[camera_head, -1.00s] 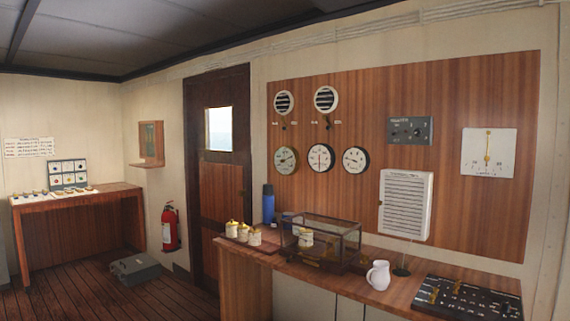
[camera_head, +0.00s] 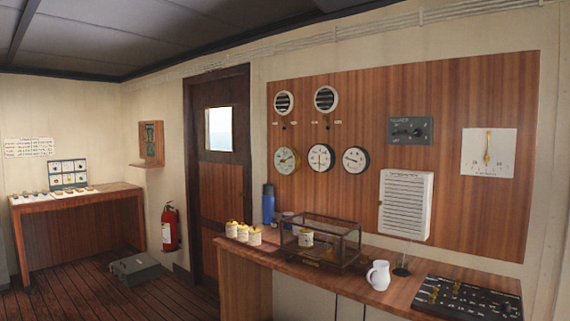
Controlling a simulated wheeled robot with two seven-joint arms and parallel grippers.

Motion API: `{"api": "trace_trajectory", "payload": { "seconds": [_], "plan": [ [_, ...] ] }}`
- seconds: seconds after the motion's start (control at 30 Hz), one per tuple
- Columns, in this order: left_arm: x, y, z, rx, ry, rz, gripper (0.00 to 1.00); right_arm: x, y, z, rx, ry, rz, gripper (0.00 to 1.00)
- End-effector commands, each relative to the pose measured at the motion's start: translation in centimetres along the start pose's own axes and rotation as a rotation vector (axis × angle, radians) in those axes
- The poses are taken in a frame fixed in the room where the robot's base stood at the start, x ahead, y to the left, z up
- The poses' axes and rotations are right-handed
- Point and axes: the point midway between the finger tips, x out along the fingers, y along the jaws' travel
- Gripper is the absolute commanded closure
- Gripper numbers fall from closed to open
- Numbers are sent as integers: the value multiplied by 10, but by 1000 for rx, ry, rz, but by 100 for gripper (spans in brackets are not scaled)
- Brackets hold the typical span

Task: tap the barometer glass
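Three round dials hang in a row on the wooden wall panel: a left dial (camera_head: 287,160) with a yellowish hand, a middle dial (camera_head: 321,158) and a right dial (camera_head: 355,160). One of them may be the barometer, but their faces are too small to read. A square white gauge (camera_head: 488,152) with a yellow pointer hangs farther right on the panel. Neither of my grippers is in view, and nothing touches the dials.
Below the panel runs a wooden counter (camera_head: 300,275) with a glass case (camera_head: 330,243), white jars, a blue flask (camera_head: 268,204), a white jug (camera_head: 378,275) and a black switch panel (camera_head: 467,297). A grey case (camera_head: 135,269) lies on the floor near a fire extinguisher (camera_head: 170,227).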

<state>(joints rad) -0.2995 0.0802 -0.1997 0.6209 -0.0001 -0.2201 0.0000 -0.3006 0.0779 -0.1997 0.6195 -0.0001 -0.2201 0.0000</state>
Motion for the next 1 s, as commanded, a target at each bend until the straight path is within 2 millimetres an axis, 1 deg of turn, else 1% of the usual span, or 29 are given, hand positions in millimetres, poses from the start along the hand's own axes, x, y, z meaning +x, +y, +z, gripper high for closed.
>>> {"api": "trace_trajectory", "payload": {
  "seconds": [0.07, 0.2, 0.27, 0.3, 1.0],
  "plan": [
    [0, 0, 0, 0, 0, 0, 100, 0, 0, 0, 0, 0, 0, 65],
    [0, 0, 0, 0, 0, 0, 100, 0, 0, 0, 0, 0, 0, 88],
    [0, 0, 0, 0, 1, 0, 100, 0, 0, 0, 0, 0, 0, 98],
    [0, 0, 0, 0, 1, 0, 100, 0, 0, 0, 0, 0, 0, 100],
    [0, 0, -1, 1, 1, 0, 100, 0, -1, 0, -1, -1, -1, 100]
  ]
}}
